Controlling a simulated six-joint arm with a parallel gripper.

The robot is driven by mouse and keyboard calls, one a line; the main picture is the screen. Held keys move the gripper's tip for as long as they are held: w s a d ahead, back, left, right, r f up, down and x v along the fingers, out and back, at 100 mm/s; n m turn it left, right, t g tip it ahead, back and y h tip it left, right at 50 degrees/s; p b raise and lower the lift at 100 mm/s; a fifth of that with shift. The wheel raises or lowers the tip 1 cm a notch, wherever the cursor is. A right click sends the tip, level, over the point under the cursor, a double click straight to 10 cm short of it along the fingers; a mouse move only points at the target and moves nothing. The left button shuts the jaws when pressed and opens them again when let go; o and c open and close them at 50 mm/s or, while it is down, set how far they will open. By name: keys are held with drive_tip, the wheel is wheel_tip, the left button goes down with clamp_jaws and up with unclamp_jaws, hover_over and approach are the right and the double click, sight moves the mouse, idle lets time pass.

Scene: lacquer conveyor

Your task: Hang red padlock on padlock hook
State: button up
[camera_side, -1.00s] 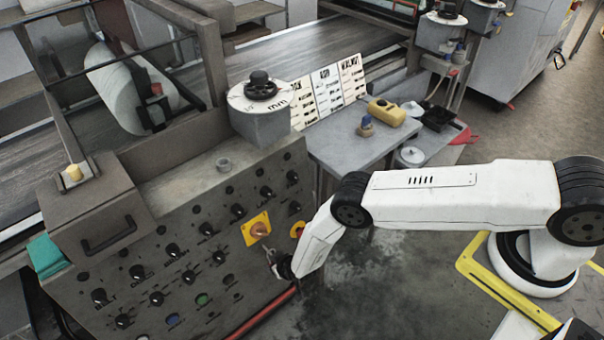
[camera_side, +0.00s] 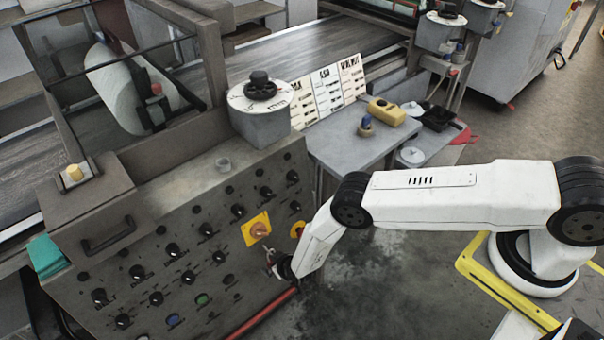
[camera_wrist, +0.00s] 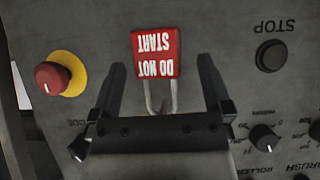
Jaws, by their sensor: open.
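The red padlock (camera_wrist: 156,53) shows in the wrist view with "DO NOT START" printed on it, upside down in that picture. Its metal shackle (camera_wrist: 160,98) runs down the picture towards the gripper body. My gripper (camera_wrist: 161,68) is open, one dark finger on each side of the padlock, with a visible gap on both sides. In the side view my gripper (camera_side: 275,264) is at the front of the grey control panel. The padlock is too small there to make out clearly. No padlock hook can be made out; the top of the shackle is hidden behind the gripper body.
A red knob on a yellow ring (camera_wrist: 65,75) stands out left of the fingers in the wrist view. A black STOP button (camera_wrist: 271,56) is at the right. The control panel (camera_side: 190,232) carries several knobs and a yellow switch plate (camera_side: 249,236). Floor beside the panel is clear.

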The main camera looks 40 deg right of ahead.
drive_tip(key=shift+s+d, duration=0.1)
idle(0.3)
drive_tip(key=v, duration=0.7)
drive_tip(key=shift+s+r, duration=0.2)
drive_tip(key=shift+r, duration=0.1)
idle(0.3)
drive_tip(key=w+d+r+g, duration=0.2)
drive_tip(key=d+r, duration=0.1)
drive_tip(key=r, duration=0.9)
drive_tip(key=w+d+r+g, duration=0.1)
drive_tip(key=d+r, duration=0.2)
drive_tip(key=r, duration=0.9)
drive_tip(key=s+d+r+g, duration=0.1)
drive_tip(key=s+d+r, duration=0.4)
drive_tip(key=s+r, duration=0.3)
drive_tip(key=s+d+r+g, duration=0.2)
drive_tip(key=s+d+r, duration=0.3)
drive_tip(key=s+r, duration=0.3)
drive_tip(key=shift+s+d, duration=0.15)
drive_tip(key=shift+s, duration=0.25)
